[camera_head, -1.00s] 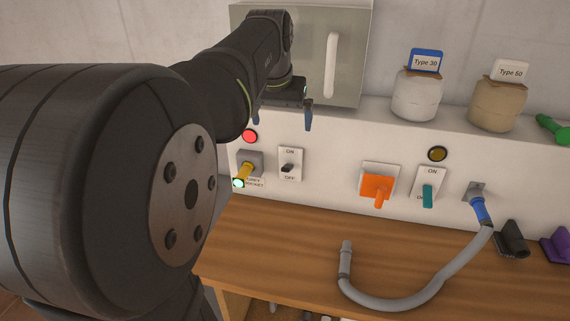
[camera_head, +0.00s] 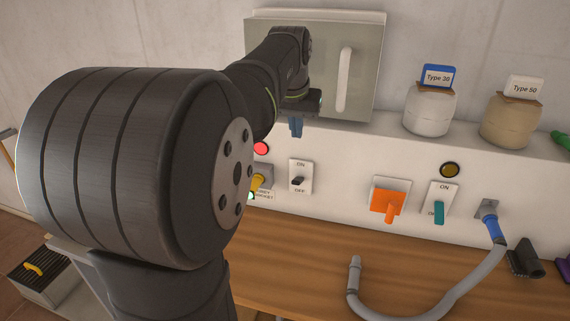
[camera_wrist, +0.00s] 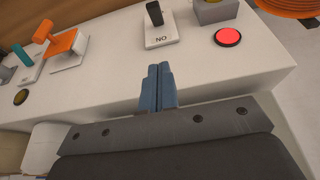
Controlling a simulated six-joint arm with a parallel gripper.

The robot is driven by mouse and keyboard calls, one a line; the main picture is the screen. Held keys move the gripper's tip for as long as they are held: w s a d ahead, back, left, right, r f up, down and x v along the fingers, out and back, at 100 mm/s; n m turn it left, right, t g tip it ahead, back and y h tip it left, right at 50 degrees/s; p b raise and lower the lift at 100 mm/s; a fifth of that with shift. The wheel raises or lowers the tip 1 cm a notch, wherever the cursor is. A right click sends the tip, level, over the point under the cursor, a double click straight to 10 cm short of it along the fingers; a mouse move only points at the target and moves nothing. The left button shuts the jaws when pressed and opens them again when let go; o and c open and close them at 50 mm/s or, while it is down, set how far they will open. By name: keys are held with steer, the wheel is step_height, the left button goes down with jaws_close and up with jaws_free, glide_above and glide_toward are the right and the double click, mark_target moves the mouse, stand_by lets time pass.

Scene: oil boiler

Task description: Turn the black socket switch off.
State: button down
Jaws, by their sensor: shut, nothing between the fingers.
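The black socket switch (camera_head: 297,180) is a black lever on a white plate marked ON at the top and OFF at the bottom, on the white panel's front. It also shows at the top of the wrist view (camera_wrist: 155,13), with the ON lettering nearest me. I cannot tell which way the lever is set. My gripper (camera_head: 296,130) has blue fingers, shut together and empty, above the switch and apart from it. In the wrist view my gripper (camera_wrist: 159,68) points towards the switch plate.
A lit red lamp (camera_head: 261,148) and a yellow-handled socket (camera_head: 257,182) are left of the switch. An orange switch (camera_head: 389,201) and a teal lever (camera_head: 439,213) are to its right. A grey cabinet (camera_head: 365,80) stands behind my gripper. A grey hose (camera_head: 440,300) lies on the wooden counter.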

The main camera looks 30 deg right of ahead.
steer(key=shift+f, duration=0.1)
glide_above(295, 184)
steer(key=w+d, duration=0.2)
steer(key=f, duration=0.9)
steer(key=shift+w+d+f, duration=0.2)
steer(key=shift+f, duration=0.15)
steer(key=f, duration=0.1)
steer(key=s+a+f, duration=0.1)
steer(key=shift+f, duration=0.35)
steer(key=shift+s+a+f, duration=0.1)
steer(key=shift+s+f, duration=0.05)
steer(key=shift+f, duration=0.1)
steer(key=shift+s+a+f+t+h, duration=0.2)
steer(key=shift+a+t+h, duration=0.05)
steer(key=shift+t+h, duration=0.15)
steer(key=shift+s+a+f+t+h, duration=0.4)
steer(key=shift+f+t+h, duration=0.15)
steer(key=shift+t+h, duration=0.15)
steer(key=shift+s+a+f, duration=0.2)
steer(key=shift+f, duration=0.4)
steer(key=shift+r, duration=0.15)
